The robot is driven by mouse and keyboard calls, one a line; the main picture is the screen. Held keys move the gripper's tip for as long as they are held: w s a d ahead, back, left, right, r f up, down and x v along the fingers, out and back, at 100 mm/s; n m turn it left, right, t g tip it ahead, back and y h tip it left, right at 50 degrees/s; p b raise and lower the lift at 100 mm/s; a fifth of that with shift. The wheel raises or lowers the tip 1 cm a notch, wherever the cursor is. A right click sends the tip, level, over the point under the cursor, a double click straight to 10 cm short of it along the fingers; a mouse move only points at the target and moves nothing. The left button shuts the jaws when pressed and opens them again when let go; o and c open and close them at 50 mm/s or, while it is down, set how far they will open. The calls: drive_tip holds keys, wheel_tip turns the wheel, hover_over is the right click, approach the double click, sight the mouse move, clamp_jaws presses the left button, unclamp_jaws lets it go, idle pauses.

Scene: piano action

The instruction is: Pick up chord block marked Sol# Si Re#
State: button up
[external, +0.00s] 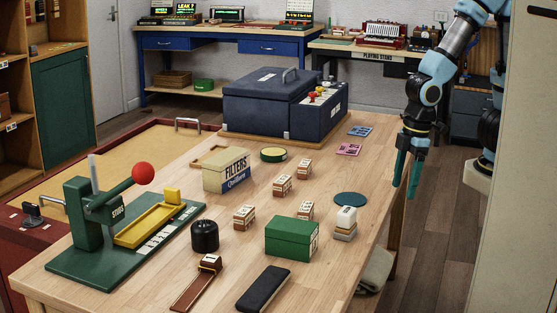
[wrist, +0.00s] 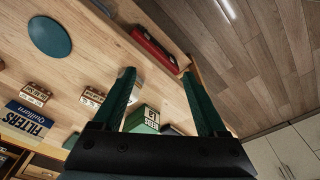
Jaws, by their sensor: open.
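Several small brown-and-white chord blocks stand on the wooden table (external: 375,215): one at the back (external: 303,168), one just nearer (external: 283,185), one behind the green box (external: 305,210) and one farther left (external: 244,217). Their lettering is too small to read, so I cannot tell which is marked Sol# Si Re#. Two blocks also show in the wrist view, one at the left (wrist: 36,92) and one beside the left finger (wrist: 92,97). My gripper (external: 405,189) is open and empty, pointing down by the table's right edge, apart from the blocks; its green fingers show in the wrist view (wrist: 158,74).
Around the blocks are a green box (external: 291,238), a stacked pale block (external: 345,224), a round teal disc (external: 350,199), a Filters box (external: 227,170) and a black cylinder (external: 205,236). A green press (external: 90,215) with a red knob stands left. A dark blue case (external: 262,102) stands behind.

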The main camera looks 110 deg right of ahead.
drive_tip(key=w+d+r+m+t+y, duration=0.1)
drive_tip(key=w+d+r+m+y, duration=0.15)
drive_tip(key=w+d+m, duration=0.55)
drive_tip(key=w+d+r+m+y, duration=0.1)
drive_tip(key=w+d+m+y, duration=0.35)
drive_tip(key=w+m, duration=0.5)
drive_tip(key=w+d+m+t+y, duration=0.1)
drive_tip(key=w+d+m+t, duration=0.25)
drive_tip(key=d, duration=0.55)
drive_tip(key=w+d+m+t+y, duration=0.25)
drive_tip(key=w+d+m, duration=0.2)
drive_tip(key=d, duration=0.55)
drive_tip(key=t, duration=0.1)
approach(248, 207)
drive_tip(key=shift+w+a+r+m+h, duration=0.25)
drive_tip(key=shift+w+a+h, duration=0.1)
drive_tip(key=shift+a, duration=0.2)
drive_tip(key=shift+f, duration=0.3)
drive_tip(key=p+x, duration=0.4)
drive_tip(key=x, duration=0.6)
drive_tip(key=shift+w+a+f, duration=0.2)
drive_tip(key=shift+w+a, duration=0.05)
